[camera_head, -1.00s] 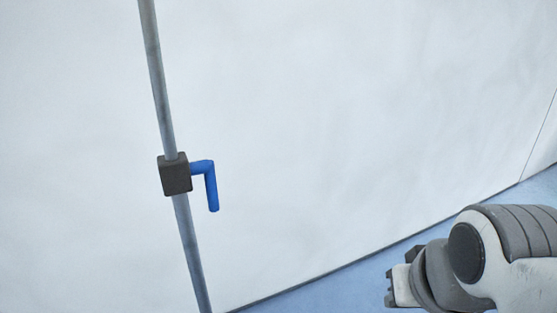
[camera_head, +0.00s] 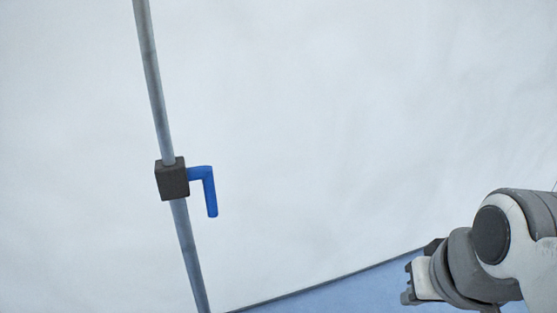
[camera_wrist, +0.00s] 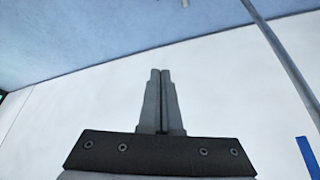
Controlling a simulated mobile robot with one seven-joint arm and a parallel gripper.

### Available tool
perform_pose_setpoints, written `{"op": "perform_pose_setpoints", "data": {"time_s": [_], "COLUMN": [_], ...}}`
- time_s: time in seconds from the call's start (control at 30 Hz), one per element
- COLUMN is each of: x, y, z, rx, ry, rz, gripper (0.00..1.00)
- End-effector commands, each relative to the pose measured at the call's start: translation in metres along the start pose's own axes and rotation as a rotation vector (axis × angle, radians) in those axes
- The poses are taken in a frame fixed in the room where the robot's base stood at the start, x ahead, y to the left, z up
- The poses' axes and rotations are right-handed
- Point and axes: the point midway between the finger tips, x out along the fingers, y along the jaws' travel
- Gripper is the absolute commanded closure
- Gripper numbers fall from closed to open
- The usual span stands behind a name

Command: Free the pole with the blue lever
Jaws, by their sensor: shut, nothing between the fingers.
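The grey pole (camera_head: 154,80) runs nearly upright, slightly tilted, at the left of the head view. A dark square clamp block (camera_head: 171,179) sits around it. The blue lever (camera_head: 209,190) sticks out right from the block and bends downward. My gripper (camera_head: 408,283) is at the lower right of the head view, well apart from the lever. In the wrist view my gripper (camera_wrist: 160,73) has its two fingers together with nothing between them. The pole (camera_wrist: 285,58) shows there at the upper right, and part of the blue lever (camera_wrist: 309,155) at the lower right edge.
A large white wall or panel (camera_head: 340,120) stands behind the pole. A blue floor (camera_head: 350,295) shows along the bottom. The space between my gripper and the lever looks clear.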

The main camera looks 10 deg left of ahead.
Motion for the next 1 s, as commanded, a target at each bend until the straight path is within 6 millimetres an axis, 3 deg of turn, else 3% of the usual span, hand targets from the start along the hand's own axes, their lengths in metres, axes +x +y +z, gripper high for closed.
{"op": "perform_pose_setpoints", "data": {"time_s": [0.03, 0.2, 0.6, 0.8, 1.0], "x": [-0.013, -0.038, -0.061, -0.061, -0.056], "y": [-0.005, -0.032, -0.119, -0.165, -0.195], "z": [-0.015, -0.066, -0.176, -0.216, -0.237], "rx": [-0.033, -0.205, -0.626, -0.793, -0.892], "ry": [-0.025, -0.122, -0.277, -0.287, -0.263], "rz": [-0.016, -0.113, -0.478, -0.696, -0.85], "gripper": [1.0, 1.0, 1.0, 1.0, 1.0]}}
